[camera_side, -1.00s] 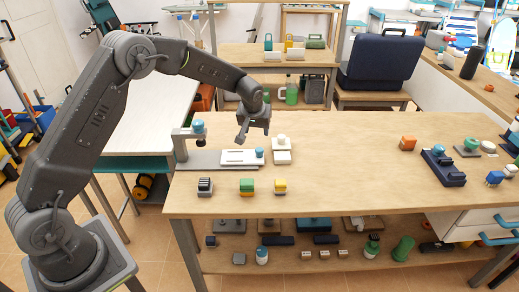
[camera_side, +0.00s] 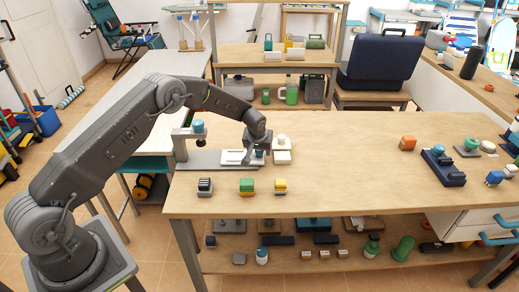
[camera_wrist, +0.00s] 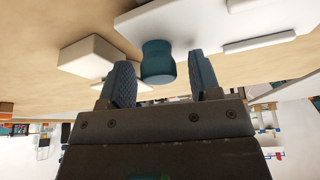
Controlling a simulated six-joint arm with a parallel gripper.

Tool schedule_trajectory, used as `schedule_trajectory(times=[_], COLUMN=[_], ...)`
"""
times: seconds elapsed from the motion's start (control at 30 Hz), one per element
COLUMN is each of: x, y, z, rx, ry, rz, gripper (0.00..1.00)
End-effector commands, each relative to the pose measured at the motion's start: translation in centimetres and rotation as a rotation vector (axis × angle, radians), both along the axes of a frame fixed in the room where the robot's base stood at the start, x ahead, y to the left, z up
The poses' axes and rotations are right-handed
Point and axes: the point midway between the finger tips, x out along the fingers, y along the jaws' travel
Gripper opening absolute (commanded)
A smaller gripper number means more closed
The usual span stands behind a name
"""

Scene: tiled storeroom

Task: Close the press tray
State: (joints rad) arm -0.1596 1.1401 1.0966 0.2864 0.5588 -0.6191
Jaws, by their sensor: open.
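The press stands at the left end of the wooden table, with a grey base (camera_side: 200,158) and an upright holding a teal-topped head (camera_side: 198,127). Its white tray (camera_side: 231,157) lies at the right part of the base, out from under the head. A teal knob sits at the tray's right end; it shows in the wrist view (camera_wrist: 157,62). My gripper (camera_side: 256,154) is low over that end of the tray. In the wrist view my gripper (camera_wrist: 160,84) is open, its fingers on either side of the knob, with a gap showing. Contact cannot be told.
White blocks (camera_side: 282,157) stand just right of the tray. Small blocks line the front: grey-black (camera_side: 205,187), green-yellow (camera_side: 246,187) and yellow-white (camera_side: 280,186). The table's middle is clear.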

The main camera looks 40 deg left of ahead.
Motion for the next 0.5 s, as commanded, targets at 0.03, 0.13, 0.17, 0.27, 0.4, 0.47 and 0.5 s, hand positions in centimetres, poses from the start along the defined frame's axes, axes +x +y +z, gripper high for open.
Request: schedule_trajectory(times=[0.03,0.13,0.17,0.27,0.4,0.47,0.5], x=[0.00,-0.01,-0.01,-0.01,-0.02,-0.02,-0.02], y=[0.01,0.01,0.01,-0.01,-0.01,-0.01,-0.01], z=[0.00,0.01,0.01,0.01,0.02,0.02,0.03], rx=[0.000,0.000,0.000,0.000,0.000,0.000,0.000], ry=[0.000,0.000,0.000,0.000,0.000,0.000,0.000], rz=[0.000,0.000,0.000,0.000,0.000,0.000,0.000], gripper=[0.57,0.57,0.56,0.46,0.33,0.27,0.23])
